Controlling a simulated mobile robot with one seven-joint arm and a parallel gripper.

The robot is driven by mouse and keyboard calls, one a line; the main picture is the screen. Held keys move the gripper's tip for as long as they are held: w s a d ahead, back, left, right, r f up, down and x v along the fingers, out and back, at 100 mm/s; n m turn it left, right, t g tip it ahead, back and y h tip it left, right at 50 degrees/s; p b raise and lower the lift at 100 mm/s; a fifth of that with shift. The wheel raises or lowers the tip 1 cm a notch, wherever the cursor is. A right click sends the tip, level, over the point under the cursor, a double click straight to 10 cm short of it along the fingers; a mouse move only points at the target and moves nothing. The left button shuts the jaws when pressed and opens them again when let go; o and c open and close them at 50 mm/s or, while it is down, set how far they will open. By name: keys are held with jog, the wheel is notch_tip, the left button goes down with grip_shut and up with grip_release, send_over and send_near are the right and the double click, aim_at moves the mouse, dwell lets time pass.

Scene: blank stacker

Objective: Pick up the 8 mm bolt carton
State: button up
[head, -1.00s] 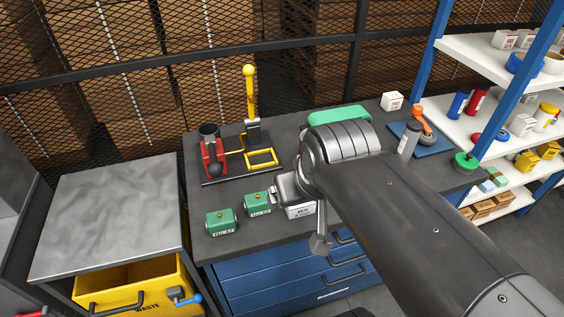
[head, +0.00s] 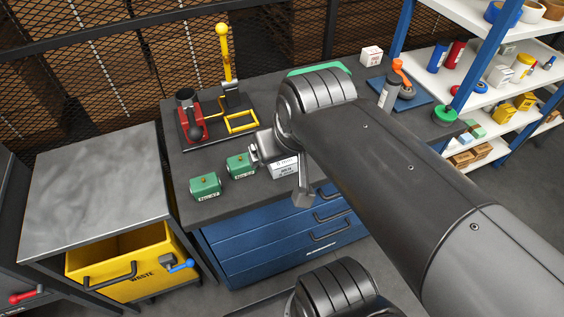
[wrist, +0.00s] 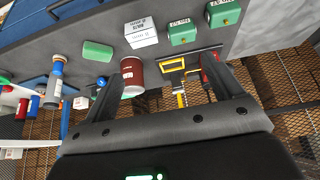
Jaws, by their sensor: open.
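A white carton (head: 285,168) with dark print stands on the dark bench, partly hidden by my arm in the head view. It also shows upside down in the wrist view (wrist: 141,33), its print too small to read surely; it is the likely 8 mm bolt carton. My gripper (wrist: 161,66) is open and empty, its two fingers spread wide. The carton lies beyond the fingertips in the wrist view, apart from them.
Two green boxes (head: 205,185) (head: 240,164) stand left of the carton. A dark red can (wrist: 132,76) is near it. Behind is a press with a yellow lever (head: 225,55). Another white box (head: 372,56) stands at the back right. A yellow waste bin (head: 132,262) is at the lower left.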

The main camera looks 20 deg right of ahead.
jog(key=shift+o, duration=0.9)
jog(key=g, duration=0.6)
send_near(282, 163)
jog(key=shift+w+d, duration=0.25)
jog(key=shift+d, duration=0.2)
jog(key=shift+w+f, duration=0.1)
jog(key=shift+f, duration=0.15)
notch_tip(282, 163, down, 5)
jog(key=shift+f, duration=0.15)
jog(key=shift+w+a+f, duration=0.1)
jog(key=shift+f, duration=1.25)
jog(key=shift+w+f, duration=0.15)
jog(key=shift+f, duration=1.2)
